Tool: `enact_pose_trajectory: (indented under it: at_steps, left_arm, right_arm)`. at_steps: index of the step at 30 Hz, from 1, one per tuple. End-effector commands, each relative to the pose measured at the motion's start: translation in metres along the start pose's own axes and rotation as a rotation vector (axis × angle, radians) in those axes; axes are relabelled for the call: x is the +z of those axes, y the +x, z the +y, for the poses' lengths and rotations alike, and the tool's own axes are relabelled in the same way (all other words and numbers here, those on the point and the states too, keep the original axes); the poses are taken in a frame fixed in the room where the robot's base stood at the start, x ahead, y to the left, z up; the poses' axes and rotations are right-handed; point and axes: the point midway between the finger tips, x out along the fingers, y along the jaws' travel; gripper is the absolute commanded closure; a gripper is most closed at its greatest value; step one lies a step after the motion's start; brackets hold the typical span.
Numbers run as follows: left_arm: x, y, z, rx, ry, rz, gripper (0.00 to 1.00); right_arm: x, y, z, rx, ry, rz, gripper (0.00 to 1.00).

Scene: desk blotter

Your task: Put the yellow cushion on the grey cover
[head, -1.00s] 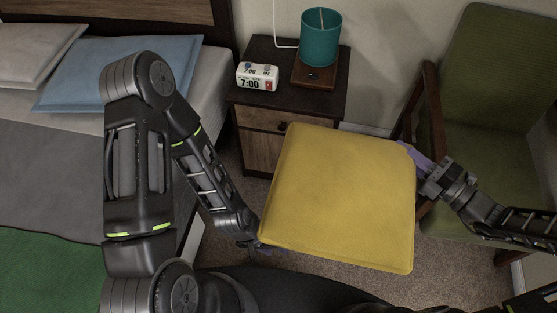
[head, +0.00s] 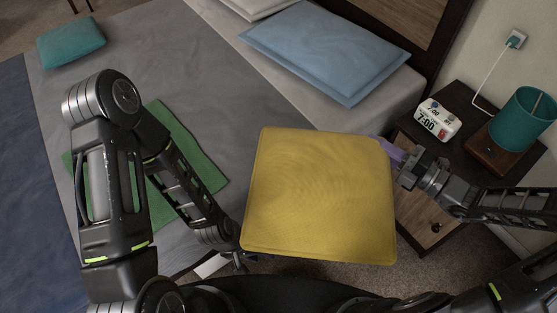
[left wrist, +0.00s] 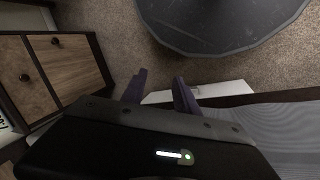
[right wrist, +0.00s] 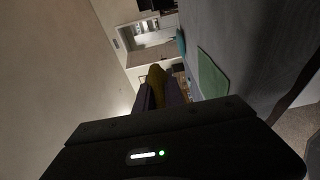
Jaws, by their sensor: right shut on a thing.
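The yellow cushion (head: 320,195) is held up in front of me in the head view. My right gripper (head: 395,155) is shut on its upper right corner; a yellow strip of the cushion (right wrist: 156,76) shows between the fingers in the right wrist view. My left gripper (head: 240,262) is below the cushion's lower left corner, partly dark in the head view. In the left wrist view its fingers (left wrist: 158,92) are apart with nothing between them. The grey cover (head: 150,65) lies over the bed, left of and behind the cushion.
On the bed are a green cloth (head: 205,150), a teal cushion (head: 70,42), a blue pillow (head: 325,48) and a navy strip (head: 35,190). The nightstand (head: 415,205) at right bears a clock (head: 437,120) and a teal lamp (head: 523,120). The cover's upper middle is clear.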

Motion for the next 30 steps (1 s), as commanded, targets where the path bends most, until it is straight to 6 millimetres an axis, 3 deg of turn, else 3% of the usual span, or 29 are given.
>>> enact_pose_trajectory:
  at_steps: [9, 14, 17, 21, 30]
  left_arm:
    - [0.0, 0.0, 0.0, 0.0, 0.0, 0.0, 0.64]
    - [0.0, 0.006, -0.002, 0.0, 0.0, 0.001, 0.51]
    - [0.0, 0.019, -0.007, 0.0, 0.0, 0.001, 0.42]
    - [-0.001, 0.052, -0.021, -0.001, -0.002, 0.003, 0.32]
    - [-0.003, 0.154, -0.064, -0.006, -0.007, 0.01, 0.32]
  right_arm:
    - [0.0, 0.0, 0.001, 0.001, 0.001, 0.0, 1.0]
    - [0.003, 0.002, -0.005, 0.002, 0.001, -0.003, 1.0]
    - [0.01, 0.007, -0.018, 0.002, 0.001, -0.012, 1.0]
    - [0.033, 0.023, -0.047, 0.002, 0.0, -0.04, 1.0]
    - [0.105, 0.082, -0.114, 0.006, 0.0, -0.151, 1.0]
